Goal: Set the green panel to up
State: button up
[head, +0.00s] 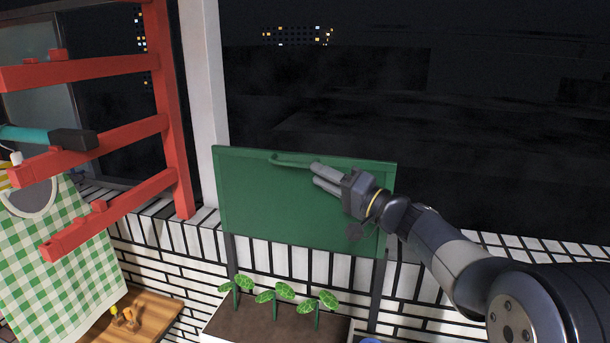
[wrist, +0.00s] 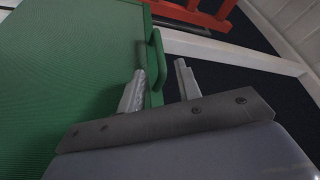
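The green panel (head: 265,205) stands upright on two grey posts in the middle of the head view, behind a planter. It also fills the left of the wrist view (wrist: 60,75). A green bar handle (head: 290,160) runs along its top edge; it shows in the wrist view too (wrist: 157,60). My gripper (head: 316,174) is at the panel's upper part, just right of the handle's middle. In the wrist view, its fingers (wrist: 160,72) are apart, with the handle and panel edge between them. A gap shows at the right finger; whether the left finger touches is unclear.
A planter (head: 260,328) with several green seedlings sits below the panel. A red rack (head: 170,110) with pegs stands at left, with a green checked apron (head: 60,250) hanging there. A wooden board (head: 150,315) is at lower left. A white brick wall runs behind.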

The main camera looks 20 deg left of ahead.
aim_at(292, 165)
jog(key=shift+v, duration=1.7)
jog(key=shift+a, duration=0.1)
jog(key=p+x, duration=0.3)
jog(key=x, duration=0.7)
jog(key=shift+a+r, duration=0.15)
jog(key=shift+a, duration=0.15)
jog(key=shift+s+a, duration=0.1)
jog(key=shift+s, duration=0.05)
jog(key=shift+s+n, duration=0.3)
jog(key=shift+s, duration=0.1)
jog(key=shift+f, duration=0.2)
